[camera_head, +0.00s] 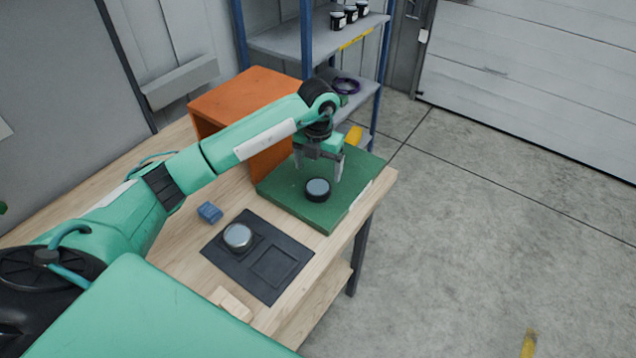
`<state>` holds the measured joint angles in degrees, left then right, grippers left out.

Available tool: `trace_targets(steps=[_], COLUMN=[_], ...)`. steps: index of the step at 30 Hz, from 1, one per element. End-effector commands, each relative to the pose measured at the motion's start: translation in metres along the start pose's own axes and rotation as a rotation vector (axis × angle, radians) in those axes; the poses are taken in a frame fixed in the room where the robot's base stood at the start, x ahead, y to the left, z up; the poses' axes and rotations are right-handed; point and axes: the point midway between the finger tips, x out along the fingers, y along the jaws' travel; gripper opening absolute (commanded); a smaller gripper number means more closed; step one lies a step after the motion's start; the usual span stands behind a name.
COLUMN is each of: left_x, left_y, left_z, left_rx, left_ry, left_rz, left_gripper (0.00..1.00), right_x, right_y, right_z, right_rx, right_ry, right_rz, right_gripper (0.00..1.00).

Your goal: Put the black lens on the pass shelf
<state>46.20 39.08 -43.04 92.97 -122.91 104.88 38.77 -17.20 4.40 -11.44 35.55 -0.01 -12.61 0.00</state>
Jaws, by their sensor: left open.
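A black lens (317,190), a short dark disc with a bluish-grey top, sits on a green board (328,216) at the right end of the wooden table. My left gripper (318,167) points down just above and behind the lens. Its two fingers are apart with nothing between them, and the lens appears clear of them. Grey shelves (285,40) on blue posts stand beyond the table; the upper one has a yellow edge strip. No label tells me which is the pass shelf. My right gripper is out of view.
An orange box (246,92) stands behind my left arm. A black two-recess mat (287,282) holds a silver disc (238,236). A blue block (209,212) and a wooden block (232,303) lie nearby.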

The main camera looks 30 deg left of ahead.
Motion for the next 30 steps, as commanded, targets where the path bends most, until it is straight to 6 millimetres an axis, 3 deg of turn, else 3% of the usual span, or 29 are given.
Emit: trace_targets(steps=[6, 11, 30], left_x=[-0.038, -0.054, -0.061], left_y=[0.0, 0.0, 0.0], left_z=[0.001, 0.0, 0.0], left_rx=[0.001, 0.0, 0.0], left_ry=[-0.003, -0.001, 0.001], left_rz=[0.001, 0.0, 0.0], left_gripper=[0.86, 0.86, 0.86], right_x=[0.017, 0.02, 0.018], right_y=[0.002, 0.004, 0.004], right_z=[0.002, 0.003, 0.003], right_rx=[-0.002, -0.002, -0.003], right_ry=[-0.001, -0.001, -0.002], right_rz=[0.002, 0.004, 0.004], right_gripper=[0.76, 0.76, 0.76])
